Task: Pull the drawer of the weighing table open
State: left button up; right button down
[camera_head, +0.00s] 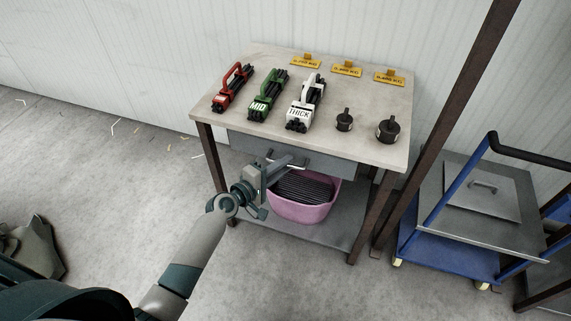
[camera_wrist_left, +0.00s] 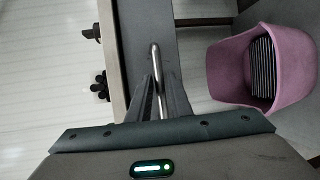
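The weighing table (camera_head: 375,145) has a grey drawer (camera_head: 333,168) under its top. The drawer front sits close under the table edge and looks closed. A metal bar handle (camera_head: 290,163) is on the drawer front; in the left wrist view the handle (camera_wrist_left: 154,55) runs lengthwise between my fingers. My left gripper (camera_head: 295,160) is at the handle, with its fingers drawn close together on either side of the bar. In the left wrist view the gripper (camera_wrist_left: 160,82) appears shut on it. My right gripper is not in view.
A pink bin (camera_head: 300,213) of dark rods stands on the lower shelf, below the drawer. Red (camera_head: 232,88), green (camera_head: 267,96) and white (camera_head: 303,104) rod holders and two dark weights stand on top. A blue cart (camera_head: 450,245) is at right.

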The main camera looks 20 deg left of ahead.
pick_arm(q)
jog(key=shift+w+d+f, duration=0.1)
jog(key=shift+w+d, duration=0.1)
jog(key=shift+w, duration=0.2)
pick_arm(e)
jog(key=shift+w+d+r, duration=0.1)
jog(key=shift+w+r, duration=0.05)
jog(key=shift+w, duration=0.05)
pick_arm(q)
grip_shut()
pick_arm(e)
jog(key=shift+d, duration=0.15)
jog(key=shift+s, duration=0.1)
